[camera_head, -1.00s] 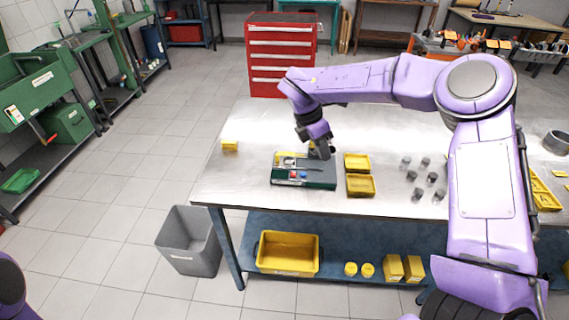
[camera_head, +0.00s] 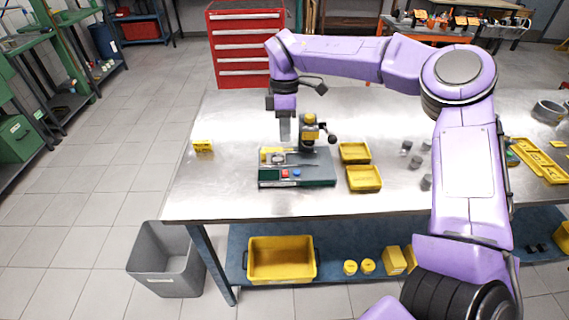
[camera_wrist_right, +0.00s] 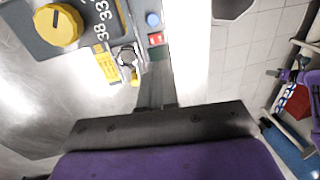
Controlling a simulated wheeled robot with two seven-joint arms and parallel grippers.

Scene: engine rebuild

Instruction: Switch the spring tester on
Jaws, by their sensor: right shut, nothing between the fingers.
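The spring tester (camera_head: 325,176) is a low grey-green box on the metal table, with a yellow-topped post (camera_head: 309,131) and a black ball-ended lever (camera_head: 332,139) at its back. A red switch (camera_head: 285,174) and a blue button (camera_head: 297,172) sit on its front left part. In the right wrist view, the red switch (camera_wrist_right: 156,39) and blue button (camera_wrist_right: 153,19) lie just beyond my fingertips, near a yellow dial (camera_wrist_right: 58,27). My right gripper (camera_head: 285,138) is shut and empty, pointing down above the tester's left part, apart from the switch. My left gripper is out of view.
Two yellow trays (camera_head: 364,179) stand right of the tester, with several grey cylinders (camera_head: 415,161) farther right. A small yellow block (camera_head: 203,146) lies at the left table edge. The table (camera_head: 215,195) is clear in front of the tester.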

